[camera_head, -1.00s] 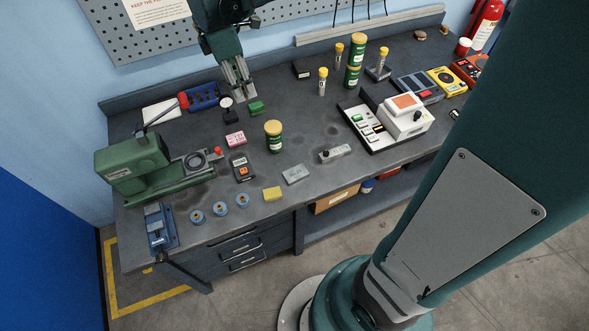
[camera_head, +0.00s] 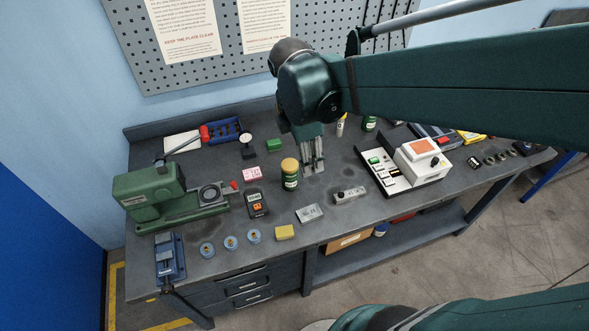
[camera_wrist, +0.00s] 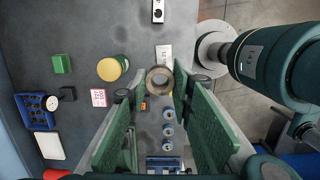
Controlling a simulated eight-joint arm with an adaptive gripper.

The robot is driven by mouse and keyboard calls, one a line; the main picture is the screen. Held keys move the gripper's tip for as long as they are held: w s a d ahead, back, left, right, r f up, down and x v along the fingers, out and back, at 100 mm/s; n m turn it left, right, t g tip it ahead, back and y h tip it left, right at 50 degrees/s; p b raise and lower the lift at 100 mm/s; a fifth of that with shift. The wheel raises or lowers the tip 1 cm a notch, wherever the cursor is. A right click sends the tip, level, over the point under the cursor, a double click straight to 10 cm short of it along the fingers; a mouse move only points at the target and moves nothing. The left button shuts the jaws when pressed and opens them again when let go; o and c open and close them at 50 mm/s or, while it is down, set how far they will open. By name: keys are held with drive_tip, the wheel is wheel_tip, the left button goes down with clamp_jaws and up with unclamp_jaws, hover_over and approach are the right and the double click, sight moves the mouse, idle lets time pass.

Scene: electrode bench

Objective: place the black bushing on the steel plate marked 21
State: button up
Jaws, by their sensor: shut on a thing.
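My gripper (camera_head: 313,170) is over the bench, just right of the green canister with a yellow lid (camera_head: 289,174) in the head view. In the wrist view its green-padded fingers (camera_wrist: 158,92) are shut on the black bushing (camera_wrist: 159,78), a dark ring with an open centre. The bushing is not clear in the head view. The steel plate (camera_head: 309,213) is a flat grey rectangle nearer the bench front. It also shows in the wrist view (camera_wrist: 164,54), just beyond the bushing, with marks too small to read surely. Nothing is seen lying on it.
A grey block with a black knob (camera_head: 349,195) lies right of the plate, a yellow block (camera_head: 285,232) to its left. Several dark rings (camera_head: 502,156) line the right bench edge.

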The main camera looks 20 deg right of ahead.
drive_tip(key=shift+s+d+f, duration=0.2)
drive_tip(key=shift+s+d, duration=0.1)
drive_tip(key=shift+s, duration=0.35)
drive_tip(key=shift+s+f, duration=0.1)
drive_tip(key=shift+f, duration=0.2)
hover_over(310, 212)
wheel_tip(310, 212, down, 10)
drive_tip(key=shift+s+a+f, duration=0.1)
drive_tip(key=shift+a+f, duration=0.15)
drive_tip(key=shift+a, duration=0.05)
drive_tip(key=shift+f+b, duration=0.45)
drive_tip(key=shift+f, duration=2.45)
drive_tip(key=shift+c, duration=0.2)
drive_tip(key=shift+o, duration=0.2)
drive_tip(key=shift+f+b, duration=0.35)
drive_tip(key=shift+f, duration=1.75)
drive_tip(key=shift+c, duration=0.2)
drive_tip(key=shift+f, duration=0.15)
